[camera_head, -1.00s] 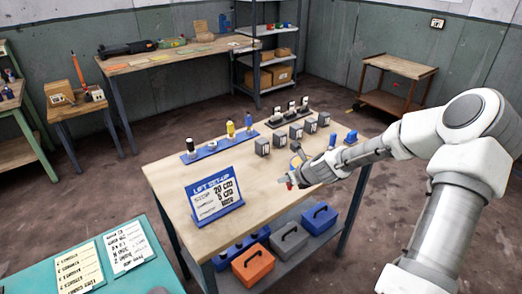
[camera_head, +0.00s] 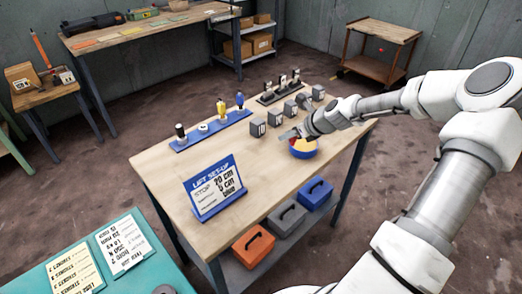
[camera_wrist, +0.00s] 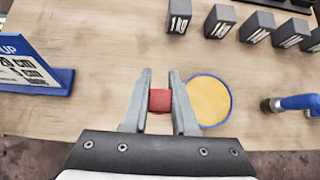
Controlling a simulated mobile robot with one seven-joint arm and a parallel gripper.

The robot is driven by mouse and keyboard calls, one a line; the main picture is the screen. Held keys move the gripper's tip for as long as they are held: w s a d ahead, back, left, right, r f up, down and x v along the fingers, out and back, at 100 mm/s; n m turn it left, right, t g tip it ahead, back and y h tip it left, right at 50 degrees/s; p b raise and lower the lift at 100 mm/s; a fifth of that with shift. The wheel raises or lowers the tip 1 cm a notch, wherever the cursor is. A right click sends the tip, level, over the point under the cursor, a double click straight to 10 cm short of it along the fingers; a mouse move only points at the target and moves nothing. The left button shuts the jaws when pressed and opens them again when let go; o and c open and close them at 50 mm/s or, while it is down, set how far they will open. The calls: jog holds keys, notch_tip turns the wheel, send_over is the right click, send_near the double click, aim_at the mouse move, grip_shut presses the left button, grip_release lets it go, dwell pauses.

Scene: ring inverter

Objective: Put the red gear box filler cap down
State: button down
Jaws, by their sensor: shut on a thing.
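My gripper (camera_wrist: 159,98) is shut on the red gear box filler cap (camera_wrist: 160,101), which sits between the two grey fingertips. In the head view my gripper (camera_head: 292,135) is over the right part of the wooden table (camera_head: 165,165), with a little red showing at its tip. A round dish (camera_wrist: 229,103) with a yellow inside and blue rim lies just right of the fingers in the wrist view, partly hidden by the right finger. In the head view the dish (camera_head: 304,152) is just below the gripper. I cannot tell the cap's height above the table.
Several dark grey labelled blocks (camera_head: 257,128) stand behind the dish. A blue sign (camera_head: 214,187) stands at the table's front left. A blue rack (camera_head: 212,130) holds bottles at the back. A blue-handled tool (camera_wrist: 298,102) lies right of the dish. Bare wood lies left of the gripper.

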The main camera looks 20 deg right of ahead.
jog(key=a+f, duration=0.1)
jog(key=a, duration=0.2)
jog(key=a+f, duration=0.2)
jog(key=w+a+f, duration=0.1)
jog(key=a+f, duration=0.1)
jog(key=a, duration=0.1)
jog(key=shift+w+a+f, duration=0.1)
jog(key=shift+a+f, duration=0.05)
jog(key=shift+a, duration=0.2)
jog(key=shift+f+b, duration=0.3)
jog(key=shift+f, duration=1.65)
jog(key=shift+f, duration=0.1)
jog(key=c, duration=0.7)
grip_release()
jog(key=shift+r, duration=0.2)
jog(key=p+v, duration=0.1)
jog(key=v, duration=1.1)
